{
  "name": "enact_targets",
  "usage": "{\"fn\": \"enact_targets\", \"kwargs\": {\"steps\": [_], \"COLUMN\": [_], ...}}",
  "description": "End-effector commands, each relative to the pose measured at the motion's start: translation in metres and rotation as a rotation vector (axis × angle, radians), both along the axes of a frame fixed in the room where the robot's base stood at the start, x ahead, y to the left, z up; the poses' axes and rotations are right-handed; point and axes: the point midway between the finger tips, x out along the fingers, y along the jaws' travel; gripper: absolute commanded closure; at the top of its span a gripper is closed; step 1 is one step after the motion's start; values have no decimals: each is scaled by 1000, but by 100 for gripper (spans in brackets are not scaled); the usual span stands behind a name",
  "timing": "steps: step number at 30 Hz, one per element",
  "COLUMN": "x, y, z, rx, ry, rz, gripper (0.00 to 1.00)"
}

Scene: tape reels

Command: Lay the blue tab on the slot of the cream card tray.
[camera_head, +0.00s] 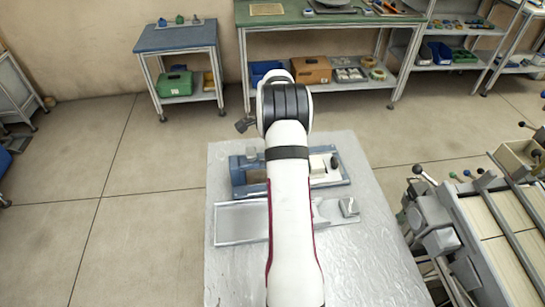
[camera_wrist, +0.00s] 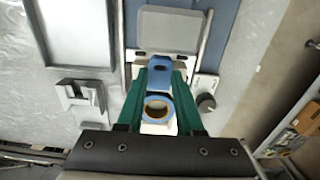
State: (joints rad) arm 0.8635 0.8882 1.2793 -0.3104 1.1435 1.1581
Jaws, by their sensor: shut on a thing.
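My gripper (camera_wrist: 164,84) has green fingers, shut on the blue tab (camera_wrist: 158,72) in the wrist view. The tab has a small dark opening near its far end, and a blue ring with an orange-brown inner edge shows between the fingers. What seems to be the cream card tray (camera_wrist: 172,30) is a flat pale panel with a lighter rim, just beyond the tab. The fingers and tab cover part of its near side, so I cannot tell whether the tab touches the slot. In the head view my arm hides the gripper and tab.
A blue fixture (camera_head: 238,176) with pale blocks and a black knob (camera_wrist: 206,102) surrounds the work spot. A shallow metal tray (camera_head: 238,238) and a metal bracket (camera_head: 349,207) lie on the silver table (camera_head: 375,265). The table's front right is clear.

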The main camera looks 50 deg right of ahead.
Motion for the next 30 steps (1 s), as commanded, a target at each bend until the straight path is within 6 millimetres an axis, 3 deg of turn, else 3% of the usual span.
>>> {"fn": "enact_targets", "kwargs": {"steps": [19, 20, 21, 24, 30], "x": [0, 0, 0, 0, 0], "y": [0, 0, 0, 0, 0], "z": [-14, -13, -13, -13, -13], "rx": [-1, -1, -1, -1, -1], "ry": [-1, -1, -1, -1, -1], "rz": [-1, -1, -1, -1, -1], "gripper": [100, 59, 52, 34, 34]}}
